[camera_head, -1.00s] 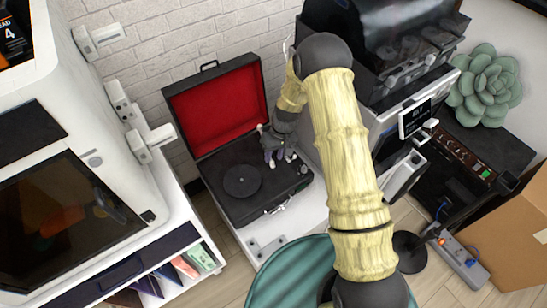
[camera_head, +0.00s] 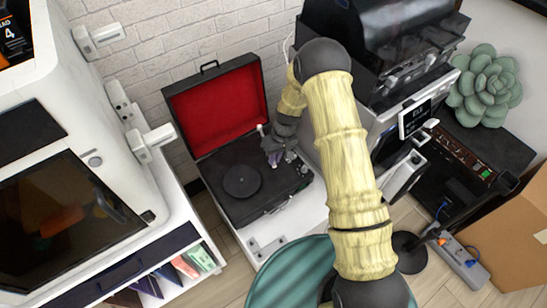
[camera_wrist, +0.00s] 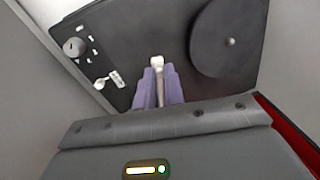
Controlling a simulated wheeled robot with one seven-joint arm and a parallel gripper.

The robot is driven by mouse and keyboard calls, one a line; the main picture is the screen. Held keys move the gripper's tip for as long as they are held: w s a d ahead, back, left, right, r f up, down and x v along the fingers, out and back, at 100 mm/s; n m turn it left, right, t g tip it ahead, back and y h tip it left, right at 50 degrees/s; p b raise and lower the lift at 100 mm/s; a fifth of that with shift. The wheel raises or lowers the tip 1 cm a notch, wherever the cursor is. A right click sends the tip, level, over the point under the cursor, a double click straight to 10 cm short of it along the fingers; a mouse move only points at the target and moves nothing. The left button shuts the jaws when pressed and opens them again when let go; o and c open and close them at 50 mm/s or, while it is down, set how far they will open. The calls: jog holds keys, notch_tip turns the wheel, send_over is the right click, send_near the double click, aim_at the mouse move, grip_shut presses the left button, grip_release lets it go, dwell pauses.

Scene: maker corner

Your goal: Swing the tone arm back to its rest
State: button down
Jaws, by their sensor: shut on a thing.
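The record player (camera_head: 232,203) stands open on a white cabinet, its lid (camera_head: 216,103) raised and lined in red. Its round black platter (camera_head: 242,181) is in the middle of the deck and also shows in the wrist view (camera_wrist: 229,38). My gripper (camera_head: 274,158) is low over the right part of the deck. In the wrist view its purple fingers (camera_wrist: 158,84) are shut on the thin tone arm (camera_wrist: 157,64), whose pale end sticks out beyond them. The tone arm is beside the platter, apart from it.
A pale small fitting (camera_wrist: 108,80) and a round knob (camera_wrist: 74,47) are on the deck left of the fingers in the wrist view. A white cabinet-like machine (camera_head: 60,130) stands at left. A coffee-machine-like appliance (camera_head: 392,95) stands close at right.

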jog(key=shift+w+d+n+g, duration=0.1)
jog(key=shift+w+d+n, duration=0.4)
jog(key=shift+d, duration=0.3)
jog(key=shift+w+d+n+g, duration=0.1)
jog(key=shift+w+d+n, duration=0.25)
jog(key=shift+d+n, duration=0.4)
jog(key=shift+w+d+n+g, duration=0.1)
jog(key=shift+w+d+n, duration=0.35)
jog(key=shift+d, duration=0.4)
jog(key=c, duration=1.5)
grip_release()
jog(key=v, duration=1.2)
jog(key=shift+a, duration=0.3)
